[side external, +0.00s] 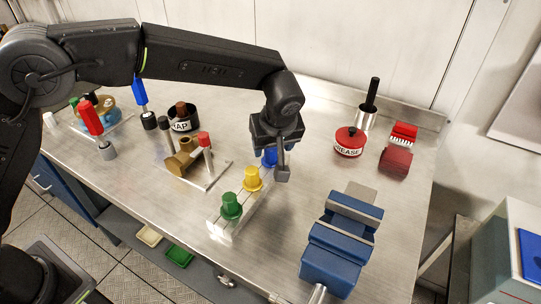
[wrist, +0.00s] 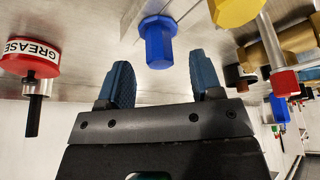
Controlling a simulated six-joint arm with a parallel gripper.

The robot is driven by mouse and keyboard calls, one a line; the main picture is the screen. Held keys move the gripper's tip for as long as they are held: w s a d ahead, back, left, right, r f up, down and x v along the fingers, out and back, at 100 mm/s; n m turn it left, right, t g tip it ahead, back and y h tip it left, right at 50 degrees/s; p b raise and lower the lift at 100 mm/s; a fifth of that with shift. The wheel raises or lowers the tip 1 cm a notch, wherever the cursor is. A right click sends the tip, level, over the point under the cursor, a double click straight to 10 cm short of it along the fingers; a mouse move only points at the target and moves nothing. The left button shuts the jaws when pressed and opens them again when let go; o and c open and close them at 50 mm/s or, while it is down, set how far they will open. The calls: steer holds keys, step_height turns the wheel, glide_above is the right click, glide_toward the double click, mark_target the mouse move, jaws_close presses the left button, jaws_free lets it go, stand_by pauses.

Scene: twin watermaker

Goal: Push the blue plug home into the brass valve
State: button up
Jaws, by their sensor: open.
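The blue plug (side external: 269,158) stands at the far end of a pale rack (side external: 222,228), mostly hidden by my gripper (side external: 277,165) in the side view. In the wrist view the blue plug (wrist: 158,42) is whole, with a hexagonal body and a wider flange. It lies ahead of the gap between my two blue fingers (wrist: 163,82). My gripper is open, with nothing between the fingers. The brass valve (side external: 182,163) sits on a small plate left of the rack, with a red-tipped handle. Brass parts of it (wrist: 272,50) show at the right of the wrist view.
A yellow plug (side external: 253,180) and a green plug (side external: 231,207) stand in the same rack. A blue vise (side external: 335,250) is at the front right.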

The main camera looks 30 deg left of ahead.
mark_target(271, 150)
steer(key=x, duration=0.3)
steer(key=shift+w+a+f, duration=0.15)
steer(key=c, duration=1)
steer(key=shift+r, duration=0.65)
steer(key=r, duration=0.1)
steer(key=a+r, duration=0.1)
steer(key=r, duration=0.1)
steer(key=shift+r, duration=0.3)
steer(key=a+r, duration=0.2)
steer(key=a, duration=0.1)
steer(key=a+r, duration=0.2)
steer(key=a, duration=0.2)
steer(key=s+a+r, duration=0.1)
steer(key=a+r, duration=0.1)
steer(key=a, duration=0.1)
steer(key=shift+a+r, duration=0.1)
steer(key=shift+a, duration=0.25)
